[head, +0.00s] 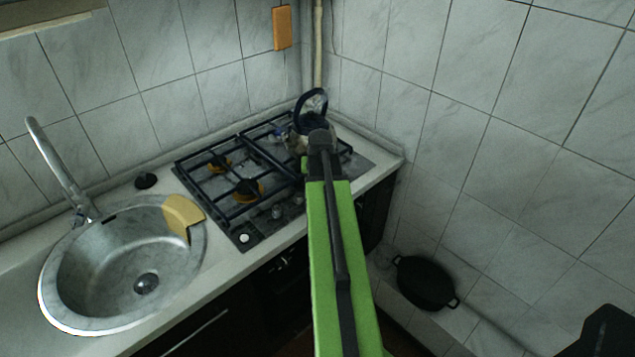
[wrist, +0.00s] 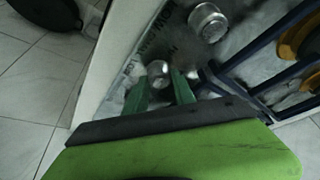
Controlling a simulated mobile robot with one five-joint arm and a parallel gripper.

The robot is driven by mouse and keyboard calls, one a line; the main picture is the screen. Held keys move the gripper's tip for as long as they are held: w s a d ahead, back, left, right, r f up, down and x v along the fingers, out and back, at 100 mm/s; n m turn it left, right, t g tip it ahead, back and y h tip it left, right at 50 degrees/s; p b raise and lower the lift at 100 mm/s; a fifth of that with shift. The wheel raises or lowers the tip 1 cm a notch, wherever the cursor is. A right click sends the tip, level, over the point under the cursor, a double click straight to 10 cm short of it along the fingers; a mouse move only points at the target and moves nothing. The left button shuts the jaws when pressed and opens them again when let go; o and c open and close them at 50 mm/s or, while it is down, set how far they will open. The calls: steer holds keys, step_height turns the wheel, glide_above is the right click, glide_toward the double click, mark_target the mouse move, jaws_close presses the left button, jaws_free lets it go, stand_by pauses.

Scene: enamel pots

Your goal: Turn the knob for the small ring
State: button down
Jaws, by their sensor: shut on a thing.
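The gas hob (head: 258,229) is set in the counter, with brass-coloured burners (head: 247,190) under a black grate. Small metal knobs (head: 277,212) sit along its front edge. In the wrist view my gripper (wrist: 161,80) has its green fingers on either side of a round silver knob (wrist: 157,69), shut on it. A second, larger-looking knob (wrist: 207,20) stands clear, above and to the right. In the head view my arm hides the fingers and the held knob. I cannot tell which ring this knob serves.
A kettle with a dark handle (head: 311,103) stands at the back of the hob, partly behind my arm. The sink (head: 110,265) with a yellow piece (head: 182,213) on its rim is left. A black pot (head: 426,283) sits low at right.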

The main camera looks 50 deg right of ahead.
steer(key=shift+a+m, duration=0.1)
steer(key=shift+m, duration=0.3)
steer(key=c, duration=1)
jaws_free()
steer(key=shift+c, duration=0.2)
steer(key=p+v, duration=1.6)
steer(key=v, duration=0.1)
steer(key=shift+w+r, duration=0.15)
steer(key=shift+r, duration=0.1)
